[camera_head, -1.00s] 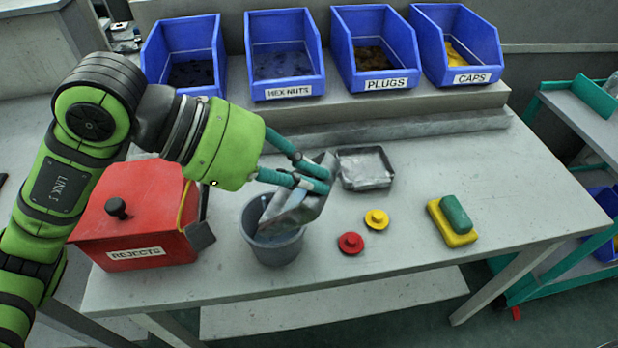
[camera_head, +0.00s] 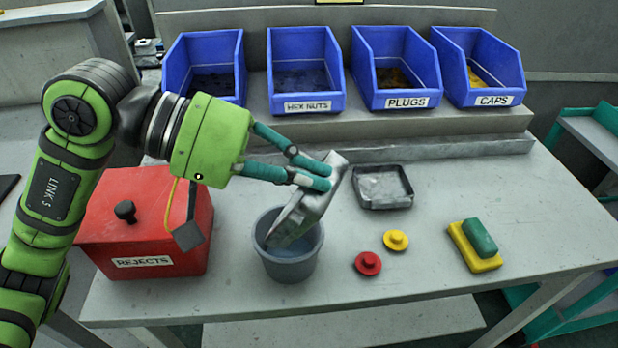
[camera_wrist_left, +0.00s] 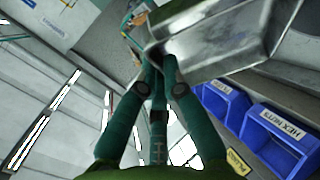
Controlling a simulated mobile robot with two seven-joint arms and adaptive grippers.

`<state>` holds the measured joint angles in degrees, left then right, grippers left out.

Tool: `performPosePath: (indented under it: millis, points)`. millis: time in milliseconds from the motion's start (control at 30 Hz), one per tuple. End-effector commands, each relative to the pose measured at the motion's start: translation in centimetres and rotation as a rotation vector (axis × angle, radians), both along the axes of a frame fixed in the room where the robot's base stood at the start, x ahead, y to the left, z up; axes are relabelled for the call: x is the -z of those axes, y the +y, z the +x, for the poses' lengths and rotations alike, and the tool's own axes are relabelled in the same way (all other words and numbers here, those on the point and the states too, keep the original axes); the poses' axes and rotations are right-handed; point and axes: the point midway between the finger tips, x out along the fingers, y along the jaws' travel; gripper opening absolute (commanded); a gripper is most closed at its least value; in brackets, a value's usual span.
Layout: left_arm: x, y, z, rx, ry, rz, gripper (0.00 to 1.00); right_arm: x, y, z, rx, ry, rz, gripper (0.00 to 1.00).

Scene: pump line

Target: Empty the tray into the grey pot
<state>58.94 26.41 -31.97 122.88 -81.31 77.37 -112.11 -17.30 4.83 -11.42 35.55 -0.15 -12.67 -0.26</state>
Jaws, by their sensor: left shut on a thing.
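My left gripper (camera_head: 326,174) is shut on the rim of a grey metal tray (camera_head: 308,207). The tray is tilted steeply, with its lower end at the mouth of the grey pot (camera_head: 290,268). Whether it touches the pot's rim, I cannot tell. The pot stands upright on the table; its inside is partly hidden by the tray, and I see no clear contents. In the left wrist view the tray (camera_wrist_left: 215,45) fills the upper right, beyond the closed fingers (camera_wrist_left: 157,72). My right gripper is not in view.
A red rejects box (camera_head: 145,225) stands left of the pot. A red knob (camera_head: 367,263), a yellow knob (camera_head: 396,240) and a yellow-green block (camera_head: 475,245) lie right. Several blue bins (camera_head: 305,70) line the back.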

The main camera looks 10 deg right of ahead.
Motion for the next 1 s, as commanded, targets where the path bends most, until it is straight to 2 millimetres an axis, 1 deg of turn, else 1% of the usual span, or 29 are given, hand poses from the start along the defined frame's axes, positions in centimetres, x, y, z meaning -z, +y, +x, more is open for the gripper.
performPosePath:
  millis: [33, 333, 467, 1000]
  points:
    - [0.3, 0.0, 0.0, 0.000, 0.000, -0.002, 0.00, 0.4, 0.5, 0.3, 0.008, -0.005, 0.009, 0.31]
    - [0.4, 0.0, 0.0, 0.001, -0.001, -0.001, 0.00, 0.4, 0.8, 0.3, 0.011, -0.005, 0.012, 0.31]
    - [0.0, 0.0, 0.0, 0.000, -0.002, 0.000, 0.00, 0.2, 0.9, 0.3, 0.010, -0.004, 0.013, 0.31]
    - [-4.3, 0.0, 0.0, 0.000, -0.002, 0.000, 0.00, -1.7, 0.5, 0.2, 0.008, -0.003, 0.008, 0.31]
